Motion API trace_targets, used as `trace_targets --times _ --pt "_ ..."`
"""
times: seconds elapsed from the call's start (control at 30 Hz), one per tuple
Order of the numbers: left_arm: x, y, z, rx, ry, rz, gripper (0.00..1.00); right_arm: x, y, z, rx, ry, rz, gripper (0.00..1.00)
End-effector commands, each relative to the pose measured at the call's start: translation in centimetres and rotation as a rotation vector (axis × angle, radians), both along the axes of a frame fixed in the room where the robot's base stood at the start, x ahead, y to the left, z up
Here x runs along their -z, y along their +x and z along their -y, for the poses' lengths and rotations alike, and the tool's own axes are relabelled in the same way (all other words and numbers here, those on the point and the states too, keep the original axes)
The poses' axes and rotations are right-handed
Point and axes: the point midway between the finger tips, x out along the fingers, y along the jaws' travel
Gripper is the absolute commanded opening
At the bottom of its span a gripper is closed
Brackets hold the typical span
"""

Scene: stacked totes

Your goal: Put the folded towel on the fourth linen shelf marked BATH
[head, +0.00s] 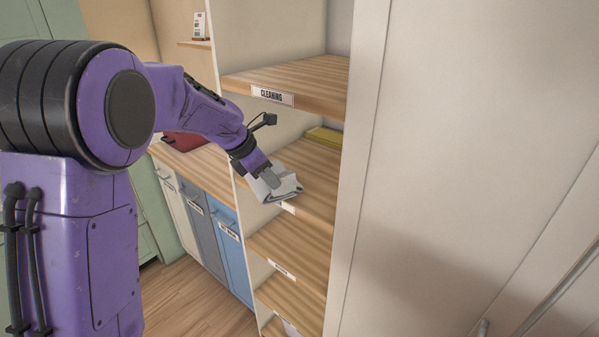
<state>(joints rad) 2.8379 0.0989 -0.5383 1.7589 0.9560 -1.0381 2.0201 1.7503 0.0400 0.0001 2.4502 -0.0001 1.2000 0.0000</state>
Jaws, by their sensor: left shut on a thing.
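My left gripper (268,181) is shut on a folded grey-white towel (286,187). It holds the towel at the front edge of the shelf (308,178) directly below the one marked CLEANING (318,82). I cannot tell whether the towel touches that shelf. The towel and gripper cover most of that shelf's label; only a white end shows. Two lower shelves (290,240) (295,298) have labels too small or cut off to read. I cannot make out BATH on any label. My right gripper is not in view.
A yellow folded item (325,136) lies at the back of the shelf by the towel. A tall pale cabinet door (480,130) stands close on the right. On the left are a wooden counter with a red item (184,143) and coloured bins (230,252) below.

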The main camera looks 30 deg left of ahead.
Motion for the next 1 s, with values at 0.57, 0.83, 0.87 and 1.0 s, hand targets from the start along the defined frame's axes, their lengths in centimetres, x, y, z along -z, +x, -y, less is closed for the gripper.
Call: trace_targets --times 0.57,0.83,0.87,1.0 --pt "1.2 7.0 3.6 0.000 0.000 0.001 0.00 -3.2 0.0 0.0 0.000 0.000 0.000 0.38" --pt "1.5 7.0 3.5 0.001 0.001 0.003 0.00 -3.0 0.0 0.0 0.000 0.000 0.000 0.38" --pt "1.6 7.0 3.6 0.001 0.001 0.003 0.00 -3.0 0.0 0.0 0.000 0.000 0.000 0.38" --pt "1.8 7.0 3.6 0.001 0.001 0.003 0.36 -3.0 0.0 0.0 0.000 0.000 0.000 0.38"
